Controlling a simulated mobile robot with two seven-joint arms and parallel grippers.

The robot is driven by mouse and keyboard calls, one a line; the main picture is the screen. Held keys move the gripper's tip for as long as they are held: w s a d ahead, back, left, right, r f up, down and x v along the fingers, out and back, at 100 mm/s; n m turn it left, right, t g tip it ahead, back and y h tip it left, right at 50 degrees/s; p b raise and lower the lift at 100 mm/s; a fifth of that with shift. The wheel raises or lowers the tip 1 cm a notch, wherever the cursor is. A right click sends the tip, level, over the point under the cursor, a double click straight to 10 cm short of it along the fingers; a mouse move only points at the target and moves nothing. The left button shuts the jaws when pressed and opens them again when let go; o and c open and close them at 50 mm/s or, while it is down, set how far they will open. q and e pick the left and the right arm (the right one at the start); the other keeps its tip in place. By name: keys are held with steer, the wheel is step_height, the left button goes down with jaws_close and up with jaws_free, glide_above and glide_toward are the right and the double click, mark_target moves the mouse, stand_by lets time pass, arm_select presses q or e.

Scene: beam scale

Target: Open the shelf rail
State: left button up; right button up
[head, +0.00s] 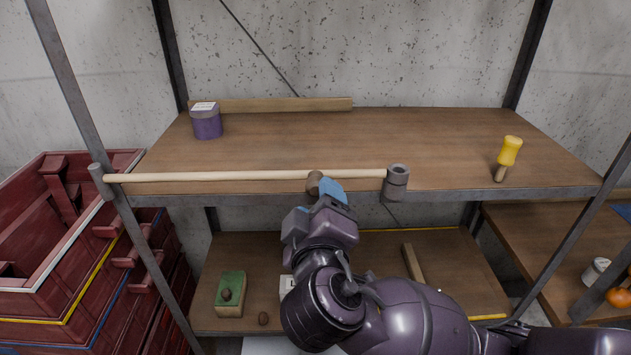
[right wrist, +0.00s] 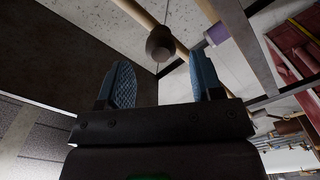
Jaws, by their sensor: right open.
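The shelf rail (head: 230,177) is a pale wooden bar across the front of the upper shelf (head: 300,150). Its left end sits at a pivot (head: 101,181) on the left post and its right end in a grey metal holder (head: 397,182). A brown round knob (head: 314,183) is on the rail. My right gripper (head: 328,190) is close to the knob. In the right wrist view its blue fingers (right wrist: 164,75) are open and empty, with the knob (right wrist: 160,44) just beyond the tips and the rail (right wrist: 148,18) behind it. My left gripper is out of view.
A purple tin (head: 207,124) and a yellow-handled tool (head: 509,154) stand on the upper shelf. Red crates (head: 60,250) are stacked at left. The lower shelf (head: 245,255) holds a green-topped block (head: 230,285). The upper shelf's middle is clear.

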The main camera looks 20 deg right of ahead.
mark_target(316, 191)
steer(key=shift+p+x, duration=0.35)
steer(key=shift+x, duration=2.05)
steer(key=shift+c, duration=0.4)
jaws_close()
